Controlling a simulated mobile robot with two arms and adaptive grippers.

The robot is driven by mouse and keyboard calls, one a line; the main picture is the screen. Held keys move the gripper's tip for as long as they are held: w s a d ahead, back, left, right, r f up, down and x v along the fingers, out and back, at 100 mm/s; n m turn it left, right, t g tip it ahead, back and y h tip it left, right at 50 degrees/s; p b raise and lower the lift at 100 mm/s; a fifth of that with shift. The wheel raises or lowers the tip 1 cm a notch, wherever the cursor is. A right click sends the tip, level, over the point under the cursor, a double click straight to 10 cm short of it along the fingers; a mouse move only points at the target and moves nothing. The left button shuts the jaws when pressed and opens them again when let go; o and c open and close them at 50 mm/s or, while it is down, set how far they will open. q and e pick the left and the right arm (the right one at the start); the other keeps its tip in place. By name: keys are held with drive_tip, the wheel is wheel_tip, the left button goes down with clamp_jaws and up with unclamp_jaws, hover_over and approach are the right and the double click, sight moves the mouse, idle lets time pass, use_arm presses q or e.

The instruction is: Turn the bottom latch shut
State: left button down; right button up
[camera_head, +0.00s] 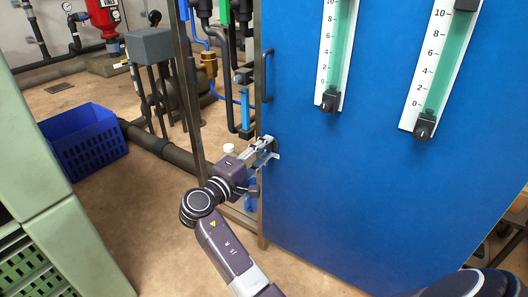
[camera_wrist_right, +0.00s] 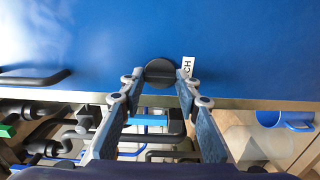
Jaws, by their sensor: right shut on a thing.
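The bottom latch is a black round knob (camera_wrist_right: 160,71) at the edge of the blue panel (camera_wrist_right: 230,40) in the right wrist view. A white label, partly covered, sits just right of it. My right gripper (camera_wrist_right: 161,78) is shut on the latch, with one fingertip on each side of it. In the head view my right gripper (camera_head: 270,146) is at the left edge of the blue panel (camera_head: 350,190), below the black handle (camera_head: 267,75). There the gripper hides most of the latch. My left gripper is out of view.
Two green gauges (camera_head: 338,50) (camera_head: 435,70) are mounted on the blue panel. Pipes and valves (camera_head: 207,65) stand left of the panel behind an upright frame post (camera_head: 188,90). A blue crate (camera_head: 90,140) and pale green cabinet (camera_head: 40,170) are at the left. Floor is clear between.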

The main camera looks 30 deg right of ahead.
idle(0.4)
drive_tip(key=o, duration=1.2)
drive_tip(key=shift+c, duration=0.2)
